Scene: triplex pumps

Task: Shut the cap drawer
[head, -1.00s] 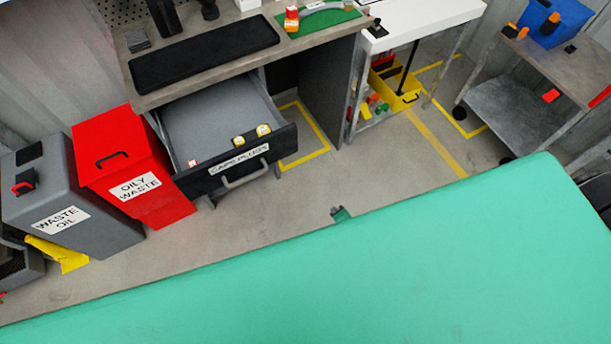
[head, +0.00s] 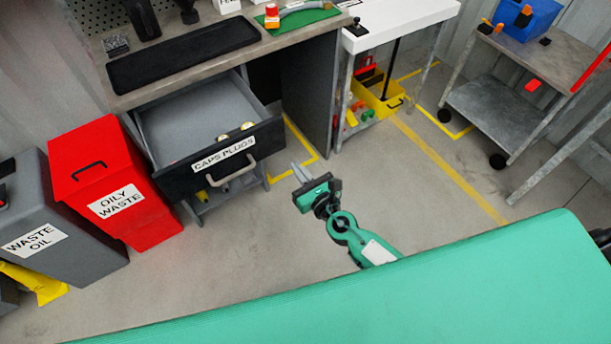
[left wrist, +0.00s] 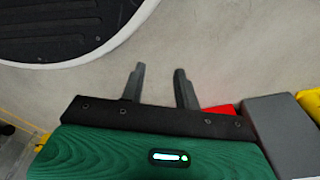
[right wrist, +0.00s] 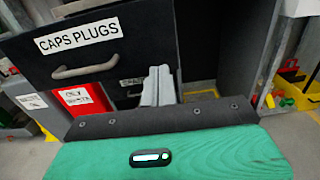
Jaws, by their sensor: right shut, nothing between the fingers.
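The cap drawer, labelled CAPS PLUGS, stands pulled out under the workbench; its dark front (head: 200,167) carries a light bar handle (head: 233,174). A few small yellow-and-white caps (head: 246,126) lie inside near the front. My right gripper (head: 301,173) is shut and empty, just right of the drawer front and apart from it. In the right wrist view the drawer front (right wrist: 130,52) and its handle (right wrist: 86,70) fill the upper left, with the shut fingers (right wrist: 158,85) to the right. My left gripper (left wrist: 157,84) is open and empty above bare floor in the left wrist view.
A red OILY WASTE bin (head: 112,180) and a grey WASTE OIL bin (head: 58,225) stand left of the drawer. A white table (head: 400,22) with a yellow crate (head: 380,103) and a metal cart (head: 505,105) are right. Floor before the drawer is clear.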

